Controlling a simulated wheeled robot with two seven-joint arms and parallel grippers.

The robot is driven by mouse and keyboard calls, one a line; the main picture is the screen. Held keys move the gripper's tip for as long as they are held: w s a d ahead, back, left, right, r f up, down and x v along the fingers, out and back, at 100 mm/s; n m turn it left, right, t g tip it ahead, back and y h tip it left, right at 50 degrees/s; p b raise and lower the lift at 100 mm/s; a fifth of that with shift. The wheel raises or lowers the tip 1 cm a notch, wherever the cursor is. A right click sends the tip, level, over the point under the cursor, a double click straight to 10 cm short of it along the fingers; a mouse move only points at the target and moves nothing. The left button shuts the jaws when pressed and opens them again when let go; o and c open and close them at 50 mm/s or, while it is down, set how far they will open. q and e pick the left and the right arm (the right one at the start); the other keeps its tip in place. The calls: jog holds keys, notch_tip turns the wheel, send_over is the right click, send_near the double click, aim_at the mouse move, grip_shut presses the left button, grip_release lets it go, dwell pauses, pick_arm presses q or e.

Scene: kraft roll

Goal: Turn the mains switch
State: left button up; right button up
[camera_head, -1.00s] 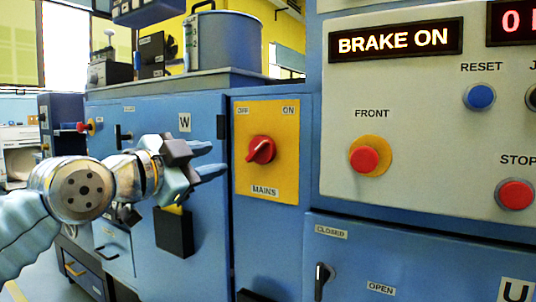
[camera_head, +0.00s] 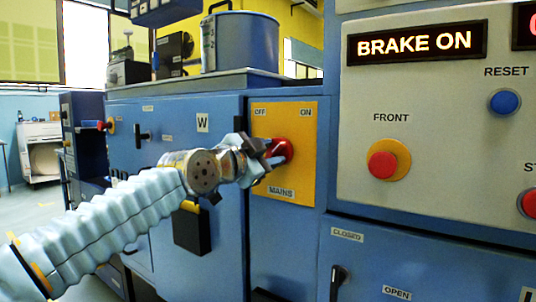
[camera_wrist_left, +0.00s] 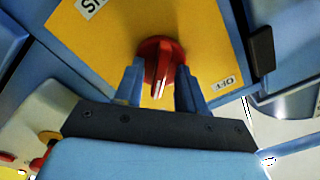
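The red mains switch knob (camera_head: 282,150) sits on a yellow plate (camera_head: 300,185) marked OFF, ON and MAINS, on the blue cabinet. My left gripper (camera_head: 268,154) reaches it from the left and hides part of it. In the left wrist view, the knob (camera_wrist_left: 160,62) stands between my left gripper's two fingers (camera_wrist_left: 157,88). The fingers are apart, one on each side, with a small gap to its grip bar seeming to show. The knob's white line points down in that view. The OFF label is right of the fingers. My right gripper is not in view.
A grey panel to the right carries a red FRONT button (camera_head: 383,165), a blue RESET button (camera_head: 504,102) and a lit BRAKE ON display (camera_head: 416,46). A black box (camera_head: 191,230) sticks out below my left wrist. A black handle (camera_head: 338,280) is at lower right.

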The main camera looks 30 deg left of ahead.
pick_arm(q)
grip_shut()
jog(key=shift+f+n, duration=0.1)
jog(key=shift+n, duration=0.2)
jog(key=shift+n+b, duration=0.5)
jog(key=shift+n, duration=0.5)
jog(key=n, duration=0.4)
jog(key=shift+b, duration=0.35)
jog(key=n, duration=0.5)
jog(key=shift+n, duration=0.4)
jog(key=n+p, duration=0.1)
jog(key=n, duration=0.4)
jog(key=shift+n, duration=0.4)
grip_release()
